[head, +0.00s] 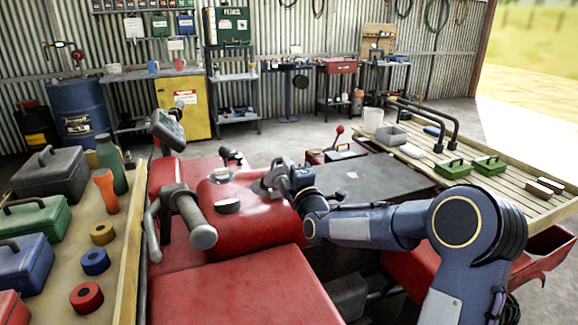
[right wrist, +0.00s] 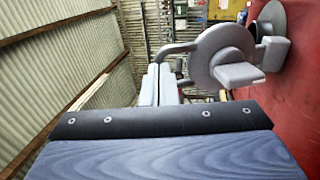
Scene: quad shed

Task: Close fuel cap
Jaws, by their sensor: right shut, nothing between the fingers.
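The fuel cap (right wrist: 222,52) is a grey round disc with a block-like tab, standing tilted up off the red tank (right wrist: 298,95) in the right wrist view. A grey curved arm joins it on the left. My right gripper (head: 276,180) is shut and empty, close to the cap over the red tank (head: 225,225). Its fingers (right wrist: 160,86) lie left of the disc; whether they touch it cannot be told. My left gripper is not in view.
A dark round knob (head: 228,206) sits on the tank. A handlebar grip (head: 200,235) stands at its left. A bench (head: 125,235) with toolboxes is at left, a slatted table (head: 480,205) at right. Open floor lies behind.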

